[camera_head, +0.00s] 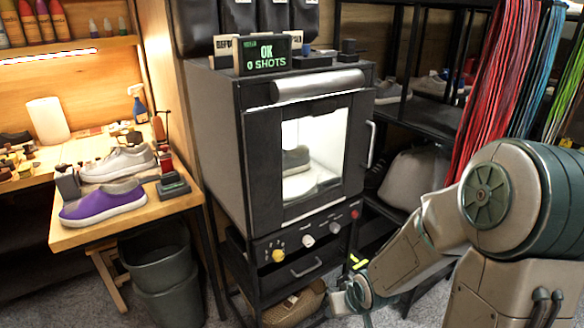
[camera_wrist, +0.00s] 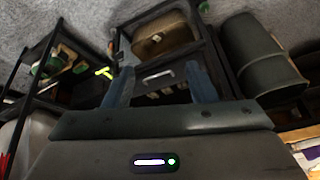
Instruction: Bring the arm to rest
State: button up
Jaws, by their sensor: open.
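My arm reaches in from the right of the head view, bent downward. My gripper (camera_head: 347,297) is low in front of the cabinet's lower right corner, small and partly cut by the frame's bottom. In the wrist view its two blue-grey fingers (camera_wrist: 158,78) stand apart with nothing held between them. Beyond them are the cabinet's dark lower frame and a drawer, seen at an odd angle.
A black cabinet (camera_head: 222,150) with a lit window holds a shoe (camera_head: 296,160). The workbench (camera_head: 85,236) at left bears a purple shoe (camera_head: 103,203) and a grey shoe (camera_head: 118,163). Dark bins (camera_head: 165,285) stand below. Shelves and hanging laces (camera_head: 492,90) are at right.

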jog(key=s+d+r+m+g+h+p, duration=0.1)
jog(key=s+r+p, duration=0.4)
jog(key=r, duration=0.9)
jog(key=s+d+r+m+p, duration=0.1)
jog(key=s+r+p, duration=0.3)
jog(key=s+r, duration=0.5)
notch_tip(320, 180, up, 6)
jog(key=shift+d+r+m+g+h+p, duration=0.1)
jog(key=shift+d+m+g+h+p, duration=0.1)
jog(key=shift+m+g+h+p, duration=0.15)
